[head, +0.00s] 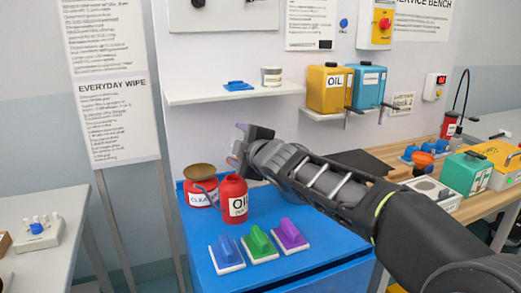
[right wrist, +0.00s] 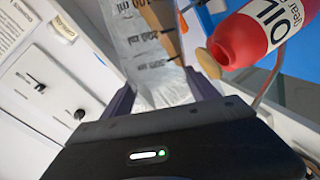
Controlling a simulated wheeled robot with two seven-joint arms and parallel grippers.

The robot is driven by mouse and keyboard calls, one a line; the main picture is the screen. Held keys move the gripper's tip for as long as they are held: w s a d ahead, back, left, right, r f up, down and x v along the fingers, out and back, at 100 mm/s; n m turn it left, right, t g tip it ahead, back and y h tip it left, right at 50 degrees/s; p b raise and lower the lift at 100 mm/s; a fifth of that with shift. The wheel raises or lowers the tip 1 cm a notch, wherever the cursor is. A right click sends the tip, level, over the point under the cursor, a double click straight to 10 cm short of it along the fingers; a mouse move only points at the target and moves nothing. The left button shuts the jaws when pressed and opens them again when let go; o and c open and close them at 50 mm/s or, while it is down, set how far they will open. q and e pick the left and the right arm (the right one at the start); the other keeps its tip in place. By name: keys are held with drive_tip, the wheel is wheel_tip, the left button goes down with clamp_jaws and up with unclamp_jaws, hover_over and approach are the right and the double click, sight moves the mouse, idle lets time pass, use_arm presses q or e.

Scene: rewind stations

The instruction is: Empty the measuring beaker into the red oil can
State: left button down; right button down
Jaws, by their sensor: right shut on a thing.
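The red oil can (head: 236,203), labelled OIL, stands upright on the blue cabinet top. It also shows in the right wrist view (right wrist: 245,40), right of the beaker, with a tan disc near its neck; I cannot tell if the disc is part of it. My right gripper (head: 240,146) is just above the oil can in the head view. It is shut on the clear measuring beaker (right wrist: 135,50), which has dark graduation marks. The beaker is not clearly visible in the head view. Its tilt and contents are hard to tell. My left gripper is not in view.
A red can with a brass dish-like top (head: 199,171) stands close left of the oil can. Blue, green and purple handled blocks (head: 260,245) sit in front on the blue top (head: 207,262). A shelf (head: 215,96) and yellow OIL container (head: 328,90) are behind.

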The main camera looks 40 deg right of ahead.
drive_tip(key=shift+f+b, duration=0.2)
drive_tip(key=shift+b, duration=0.3)
drive_tip(key=shift+a+f+n+b, duration=0.15)
drive_tip(key=shift+f+n+b, duration=0.2)
drive_tip(key=shift+b, duration=0.4)
drive_tip(key=shift+w+a+f+n+h+b, duration=0.1)
drive_tip(key=shift+f+n+h+b, duration=0.05)
drive_tip(key=shift+n+h+b, duration=0.3)
idle(1.7)
drive_tip(key=shift+a+f+b, duration=0.1)
drive_tip(key=shift+f+b, duration=0.15)
drive_tip(key=shift+b, duration=0.35)
drive_tip(key=shift+f, duration=0.1)
drive_tip(key=shift+w+a+f+n+b, duration=0.1)
drive_tip(key=shift+w+a+n+b, duration=0.1)
drive_tip(key=shift+n+b, duration=0.7)
idle(1.9)
